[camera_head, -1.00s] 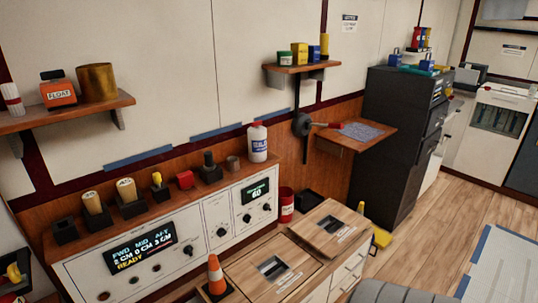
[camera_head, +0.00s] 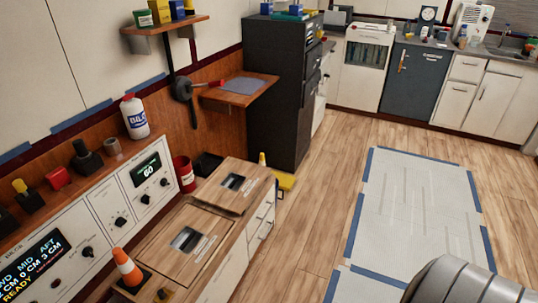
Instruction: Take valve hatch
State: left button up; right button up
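Two square wooden panels that look like hatches lie in the top of the low cabinet at lower middle. The nearer panel (camera_head: 168,240) and the farther panel (camera_head: 258,180) each have a dark recessed grip and a small pale label. The labels are too small to read, so I cannot tell which is the valve hatch. Neither of my grippers shows in the head view.
An orange-striped cone (camera_head: 126,265) stands left of the nearer panel. A red can (camera_head: 185,173) stands behind the panels. A control console (camera_head: 108,205) runs along the left wall. A taped grey floor area (camera_head: 420,210) is clear at the right.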

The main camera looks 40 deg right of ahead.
aim_at(234, 184)
jog(key=z, duration=0.9)
jog(key=u, duration=0.8)
jog(key=i+l+u, duration=0.15)
jog(key=l+u, duration=0.3)
jog(key=l, duration=0.25)
jog(key=i+l+u, duration=0.1)
jog(key=l+u, duration=0.35)
jog(key=l, duration=0.25)
jog(key=k+l+u, duration=0.1)
jog(key=l+u, duration=0.4)
jog(key=l, duration=0.2)
